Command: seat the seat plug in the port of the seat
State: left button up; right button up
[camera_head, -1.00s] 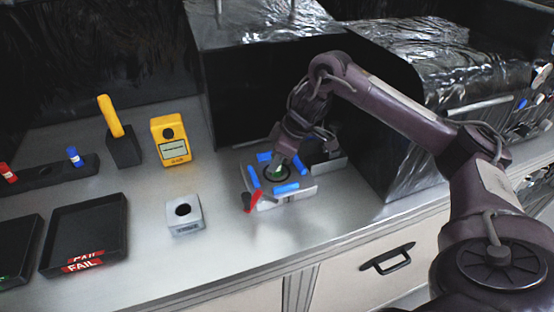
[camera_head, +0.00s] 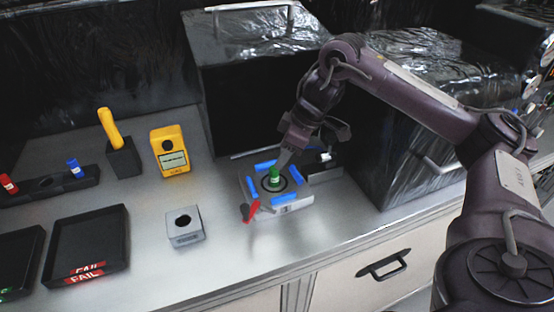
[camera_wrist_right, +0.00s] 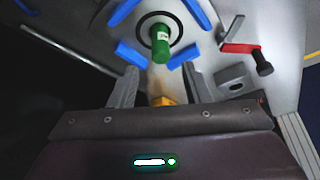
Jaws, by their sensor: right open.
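The seat (camera_head: 262,211) is a light grey block with blue pads around a black ring and a red lever at its front left corner. The green seat plug (camera_head: 274,174) stands in the middle of the ring, at the port. It also shows in the right wrist view (camera_wrist_right: 160,44), inside the ring; how deep it sits I cannot tell. My right gripper (camera_head: 285,160) is just above and behind the plug. In the right wrist view its fingers (camera_wrist_right: 158,84) are apart with nothing between them, and the plug is beyond the tips. My left gripper is not in view.
A small grey block with a round hole (camera_head: 186,238) stands left of the seat. A yellow meter (camera_head: 170,150), a yellow-handled tool in a black holder (camera_head: 123,158) and a black FAIL tray (camera_head: 122,240) are further left. A large dark box (camera_head: 400,165) stands right of the seat.

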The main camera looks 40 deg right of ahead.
jog(key=p+v, duration=0.2)
jog(key=v, duration=0.3)
dwell(0.5)
